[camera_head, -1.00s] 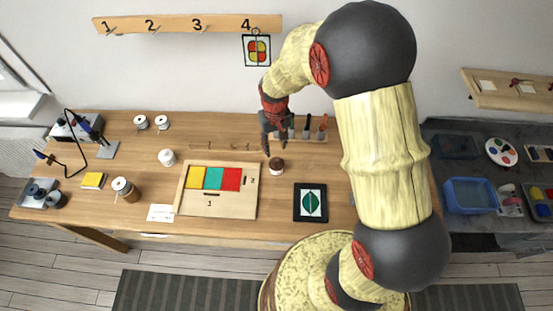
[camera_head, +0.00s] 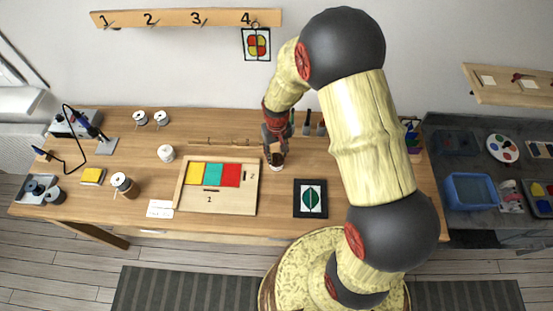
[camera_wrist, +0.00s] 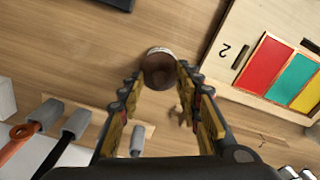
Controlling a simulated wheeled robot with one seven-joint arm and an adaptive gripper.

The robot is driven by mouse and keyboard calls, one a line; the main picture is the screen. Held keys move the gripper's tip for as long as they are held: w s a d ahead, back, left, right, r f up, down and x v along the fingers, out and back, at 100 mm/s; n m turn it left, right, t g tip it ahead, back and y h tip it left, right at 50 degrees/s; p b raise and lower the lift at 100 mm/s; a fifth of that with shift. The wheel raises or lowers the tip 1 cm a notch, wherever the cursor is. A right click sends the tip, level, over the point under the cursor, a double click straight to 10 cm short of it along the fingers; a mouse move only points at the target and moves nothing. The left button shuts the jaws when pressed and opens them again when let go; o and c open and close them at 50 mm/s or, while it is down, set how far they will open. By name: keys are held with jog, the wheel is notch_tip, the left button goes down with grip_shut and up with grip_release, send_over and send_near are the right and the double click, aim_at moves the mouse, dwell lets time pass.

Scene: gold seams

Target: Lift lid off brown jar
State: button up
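A small jar (camera_head: 276,167) with a dark brown round top and a pale body stands on the wooden table, right of the board with colored tiles. In the wrist view its brown top (camera_wrist: 160,72) lies between my fingertips. My gripper (camera_head: 273,150) points down over this jar. In the wrist view my gripper (camera_wrist: 160,80) is open, with a finger on either side of the top and thin gaps showing. I cannot tell how far down the fingers reach. Another jar, amber-brown with a whitish top (camera_head: 122,184), stands at the table's left.
The tile board (camera_head: 247,200) lies left of the small jar, and a dark framed leaf picture (camera_head: 310,198) lies to its front right. A tool rack with upright handles (camera_head: 307,126) stands close behind. A white jar (camera_head: 166,153) stands further left.

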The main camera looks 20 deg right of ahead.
jog(key=shift+c, duration=1.2)
grip_shut()
